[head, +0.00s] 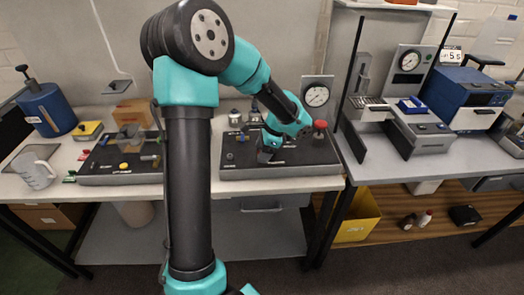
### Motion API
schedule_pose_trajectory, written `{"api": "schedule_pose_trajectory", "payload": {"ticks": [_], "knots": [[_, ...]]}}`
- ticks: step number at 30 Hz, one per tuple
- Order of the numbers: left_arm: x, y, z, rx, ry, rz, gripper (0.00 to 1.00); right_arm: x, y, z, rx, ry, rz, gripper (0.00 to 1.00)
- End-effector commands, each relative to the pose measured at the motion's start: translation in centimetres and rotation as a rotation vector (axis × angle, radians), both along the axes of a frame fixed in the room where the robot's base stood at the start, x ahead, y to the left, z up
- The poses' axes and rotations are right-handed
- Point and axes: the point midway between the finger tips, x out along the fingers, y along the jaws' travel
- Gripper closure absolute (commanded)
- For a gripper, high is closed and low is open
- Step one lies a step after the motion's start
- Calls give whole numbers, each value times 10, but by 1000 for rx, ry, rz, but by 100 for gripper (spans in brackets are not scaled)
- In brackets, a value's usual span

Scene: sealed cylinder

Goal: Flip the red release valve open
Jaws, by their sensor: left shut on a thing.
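A black panel (316,156) lies on the middle of the bench, with a round gauge (317,95) behind it. A red knob-like part (320,128) stands at its back right; I cannot tell whether this is the red release valve. My left gripper (266,155) is low over the panel's middle, left of the red part and apart from it. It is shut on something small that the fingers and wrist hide. My right gripper is not in view.
A second black panel (110,167) lies to the left, with a blue cylinder (45,108) and a clear jug (34,170) beyond it. A blue machine (467,97) and black upright posts stand to the right. A yellow bin (358,217) is below.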

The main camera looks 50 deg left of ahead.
Motion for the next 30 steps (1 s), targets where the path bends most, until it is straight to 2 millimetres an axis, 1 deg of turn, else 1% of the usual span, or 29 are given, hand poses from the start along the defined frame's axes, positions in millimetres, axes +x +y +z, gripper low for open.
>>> {"api": "schedule_pose_trajectory", "payload": {"ticks": [4, 5, 12, 13, 23, 26, 30], "knots": [[0, 0, 0, 1, -2, 1, 61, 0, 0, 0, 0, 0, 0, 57], [0, 0, 0, 1, -2, 1, 36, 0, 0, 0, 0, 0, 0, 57], [0, 0, 0, 0, -1, 0, 13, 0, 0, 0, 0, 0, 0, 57], [0, 0, 0, 0, -1, 0, 12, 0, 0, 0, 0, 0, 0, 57], [1, -1, 3, 0, -2, -2, 12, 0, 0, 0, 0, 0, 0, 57], [4, -3, 10, 2, -4, -3, 12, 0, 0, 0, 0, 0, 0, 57], [9, -7, 28, 1, -6, -2, 12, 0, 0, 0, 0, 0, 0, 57]]}}
